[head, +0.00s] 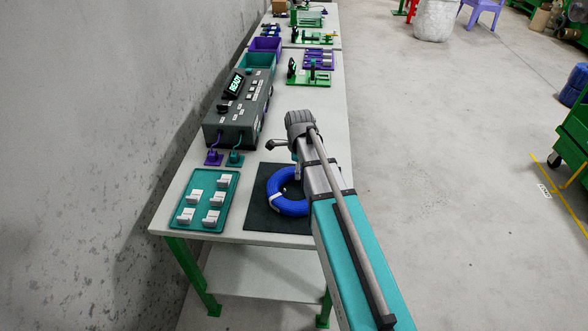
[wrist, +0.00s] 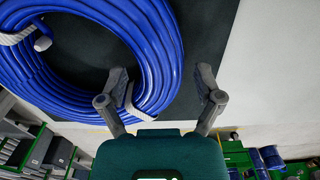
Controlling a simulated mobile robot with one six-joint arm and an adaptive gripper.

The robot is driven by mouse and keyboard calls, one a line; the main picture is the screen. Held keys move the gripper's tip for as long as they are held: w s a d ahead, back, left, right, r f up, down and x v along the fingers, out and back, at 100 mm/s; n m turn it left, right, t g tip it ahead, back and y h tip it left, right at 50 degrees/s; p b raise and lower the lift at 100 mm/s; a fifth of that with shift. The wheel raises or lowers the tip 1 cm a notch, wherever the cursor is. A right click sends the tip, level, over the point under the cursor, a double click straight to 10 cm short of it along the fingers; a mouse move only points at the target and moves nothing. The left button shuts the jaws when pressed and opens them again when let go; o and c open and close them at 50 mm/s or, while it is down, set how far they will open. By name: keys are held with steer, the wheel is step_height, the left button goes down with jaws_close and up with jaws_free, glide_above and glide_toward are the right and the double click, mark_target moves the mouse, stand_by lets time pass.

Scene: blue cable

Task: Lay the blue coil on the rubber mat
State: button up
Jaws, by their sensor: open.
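The blue coil (head: 291,208) lies flat on the dark rubber mat (head: 256,224) near the front of the bench, with white ties around it. In the wrist view the coil (wrist: 165,35) fills the upper left, with the dark mat (wrist: 207,22) beside it. My gripper (wrist: 162,75) is open and empty. Its left finger overlaps the coil's edge near a white tie, and its right finger is over the mat, apart from the coil. I cannot tell whether the left finger touches the coil. My arm hides the coil's right side in the head view.
A teal board (head: 207,200) with several white clips lies left of the mat. A grey control box (head: 237,115) reading READY stands behind it, with purple (head: 264,46) and teal bins (head: 258,61) farther back. Bare bench top lies behind the mat.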

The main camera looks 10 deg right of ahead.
step_height(320, 180, up, 12)
steer(key=p, duration=1.1)
steer(key=shift+p, duration=0.4)
stand_by(0.4)
steer(key=shift+s+f, duration=0.1)
steer(key=s+a+n, duration=0.1)
steer(key=s+n, duration=1.5)
steer(key=n, duration=0.5)
steer(key=shift+a+n, duration=0.15)
steer(key=shift+n, duration=0.15)
steer(key=shift+s, duration=0.1)
steer(key=shift+c, duration=0.2)
